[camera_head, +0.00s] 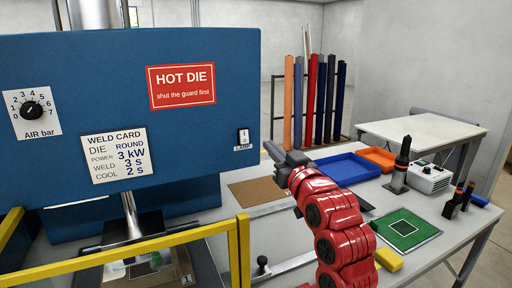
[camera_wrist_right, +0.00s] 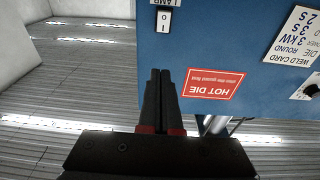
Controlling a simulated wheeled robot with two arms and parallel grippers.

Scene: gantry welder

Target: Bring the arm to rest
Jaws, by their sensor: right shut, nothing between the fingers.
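My right arm, in red, comes up from the bottom of the head view. Its right gripper (camera_head: 275,154) points up and left, in front of the worktable and just right of the blue welder housing (camera_head: 130,120). In the right wrist view the two dark fingers of the gripper (camera_wrist_right: 160,74) lie together with nothing between them. Beyond them is the blue housing (camera_wrist_right: 230,40) with the red HOT DIE sign (camera_wrist_right: 213,84). The lamp switch (camera_head: 242,136) on the housing is close to the fingers in the head view. My left gripper is not in view.
A yellow guard rail (camera_head: 190,236) stands before the die area at lower left. The worktable holds a blue tray (camera_head: 345,168), an orange tray (camera_head: 378,158), a green mat (camera_head: 406,229), a grey box (camera_head: 428,178) and a yellow block (camera_head: 389,260). Coloured tubes (camera_head: 320,100) stand behind.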

